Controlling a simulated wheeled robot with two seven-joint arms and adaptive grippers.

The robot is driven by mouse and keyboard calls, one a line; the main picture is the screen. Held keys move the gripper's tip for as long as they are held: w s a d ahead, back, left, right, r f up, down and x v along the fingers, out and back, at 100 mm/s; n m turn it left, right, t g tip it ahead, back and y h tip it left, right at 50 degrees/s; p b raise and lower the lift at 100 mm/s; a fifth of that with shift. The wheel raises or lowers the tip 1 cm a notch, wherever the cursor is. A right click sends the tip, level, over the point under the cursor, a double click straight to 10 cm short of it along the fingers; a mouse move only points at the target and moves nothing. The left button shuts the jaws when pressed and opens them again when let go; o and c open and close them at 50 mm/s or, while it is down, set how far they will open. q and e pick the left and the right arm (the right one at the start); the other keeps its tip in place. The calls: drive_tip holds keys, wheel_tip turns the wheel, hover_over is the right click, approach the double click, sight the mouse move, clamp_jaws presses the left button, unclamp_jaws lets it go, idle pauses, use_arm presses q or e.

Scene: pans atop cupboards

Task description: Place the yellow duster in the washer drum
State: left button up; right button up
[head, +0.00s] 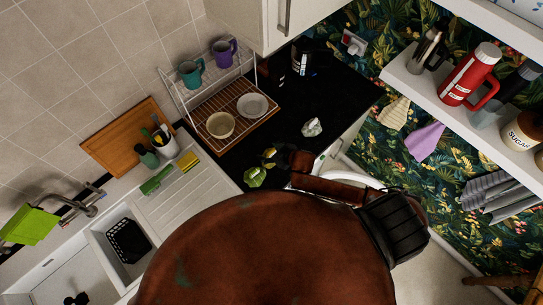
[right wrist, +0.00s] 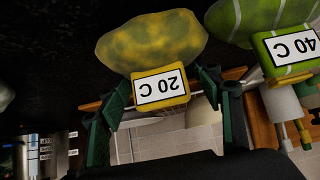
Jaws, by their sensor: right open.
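The yellow duster (head: 269,153) is a crumpled, mottled bundle on the black worktop, partly hidden by my right gripper (head: 277,161) in the head view. In the right wrist view, the yellow duster (right wrist: 152,40) carries a yellow block with a white "20 C" label. The green fingers of my right gripper (right wrist: 166,82) are open, one on each side of that block; I cannot tell whether they touch it. A white curved rim (head: 350,172), perhaps the washer's, shows beside the counter front, mostly hidden by my arm. The drum's inside is not visible. My left gripper is not in view.
A green cloth (head: 255,177) with a "40 C" label (right wrist: 291,46) lies close beside the duster. A pale crumpled cloth (head: 312,127) lies farther back. A dish rack (head: 215,105) and sink (head: 105,250) are to the left. A shelf (head: 420,80) is to the right.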

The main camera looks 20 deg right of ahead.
drive_tip(key=shift+x, duration=1.5)
drive_tip(key=shift+c, duration=0.5)
drive_tip(key=shift+s, duration=0.1)
drive_tip(key=c, duration=1.4)
drive_tip(key=shift+r, duration=0.1)
